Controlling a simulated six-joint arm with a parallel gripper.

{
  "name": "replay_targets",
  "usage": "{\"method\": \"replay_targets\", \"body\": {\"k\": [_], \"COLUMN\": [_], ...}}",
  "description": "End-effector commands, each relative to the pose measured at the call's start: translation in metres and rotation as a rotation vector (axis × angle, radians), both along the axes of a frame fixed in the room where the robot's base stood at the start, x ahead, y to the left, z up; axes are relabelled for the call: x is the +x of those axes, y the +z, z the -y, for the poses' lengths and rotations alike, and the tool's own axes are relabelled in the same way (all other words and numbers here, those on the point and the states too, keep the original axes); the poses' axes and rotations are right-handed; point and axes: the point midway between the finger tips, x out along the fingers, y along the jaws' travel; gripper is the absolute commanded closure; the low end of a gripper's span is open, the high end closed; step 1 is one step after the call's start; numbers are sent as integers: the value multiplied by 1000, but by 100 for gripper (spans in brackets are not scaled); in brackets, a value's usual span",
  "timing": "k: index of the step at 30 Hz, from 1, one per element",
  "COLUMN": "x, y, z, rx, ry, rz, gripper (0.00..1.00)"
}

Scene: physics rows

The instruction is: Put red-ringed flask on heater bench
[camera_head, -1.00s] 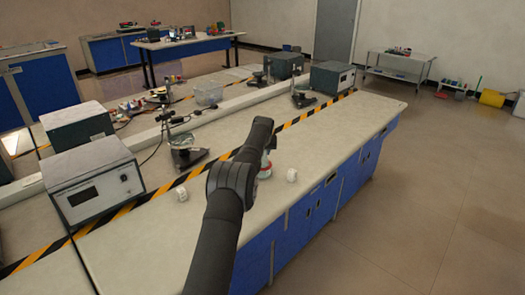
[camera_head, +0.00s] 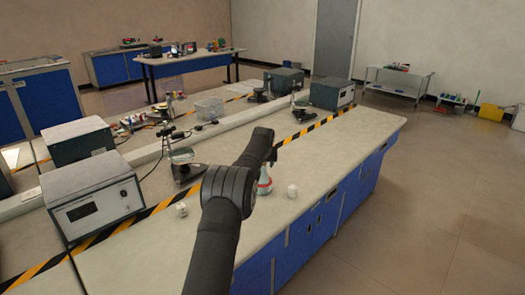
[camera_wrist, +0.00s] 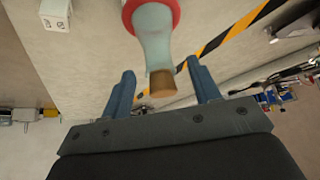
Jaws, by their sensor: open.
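The red-ringed flask (camera_head: 264,185) stands upright on the near bench, partly hidden behind my arm. In the wrist view it shows as a pale glass neck (camera_wrist: 153,45) with a red ring (camera_wrist: 130,12) and a brown stopper (camera_wrist: 162,83). My gripper (camera_wrist: 162,85) is open, with one finger on each side of the stopper; I see no grip on it. In the head view my gripper (camera_head: 272,155) is mostly hidden by the arm. I cannot tell which part of the scene is the heater bench.
Small white blocks (camera_head: 292,191) (camera_head: 181,209) stand on either side of the flask. Black-and-yellow tape (camera_head: 150,212) runs along the bench. The bench top to the right (camera_head: 355,130) is clear.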

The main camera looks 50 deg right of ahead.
Motion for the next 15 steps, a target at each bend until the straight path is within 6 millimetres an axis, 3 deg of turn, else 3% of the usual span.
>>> {"method": "replay_targets", "body": {"k": [15], "x": [-35], "y": [80], "z": [-36], "rx": [-2], "ry": [1], "rz": [1], "gripper": [44]}}
